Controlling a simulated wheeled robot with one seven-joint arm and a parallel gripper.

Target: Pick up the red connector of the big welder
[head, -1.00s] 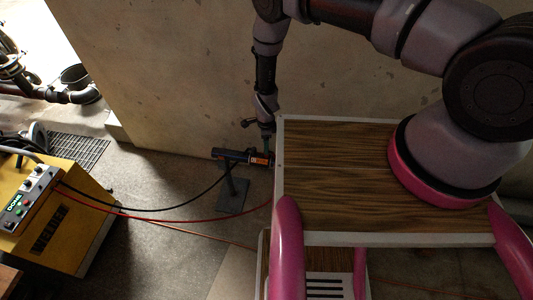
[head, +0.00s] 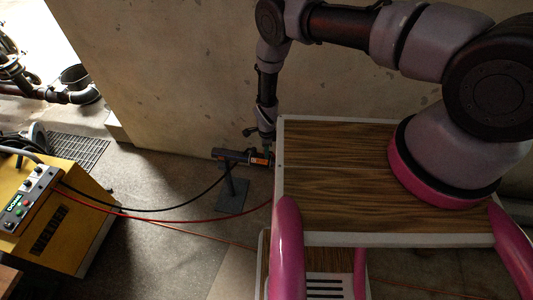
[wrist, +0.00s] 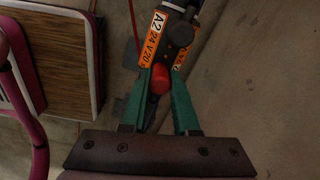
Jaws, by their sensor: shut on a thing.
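The yellow welder (head: 65,225) with a control panel stands at the lower left in the head view, with a black and a red cable running from it. In the wrist view, a red connector (wrist: 160,80) sits between the green fingers of my gripper (wrist: 162,88), which is shut on it. In the head view my gripper (head: 267,147) is at the right end of this dark tool (head: 235,156), close to my deck's left edge. The connector cannot be made out there.
The dark tool is on a grey stand (head: 233,195) on the floor. A concrete wall (head: 180,80) rises close behind. The red cable (head: 180,220) and black cable cross the floor from the welder. A floor grate (head: 78,150) and dark pipes (head: 60,92) are at the left.

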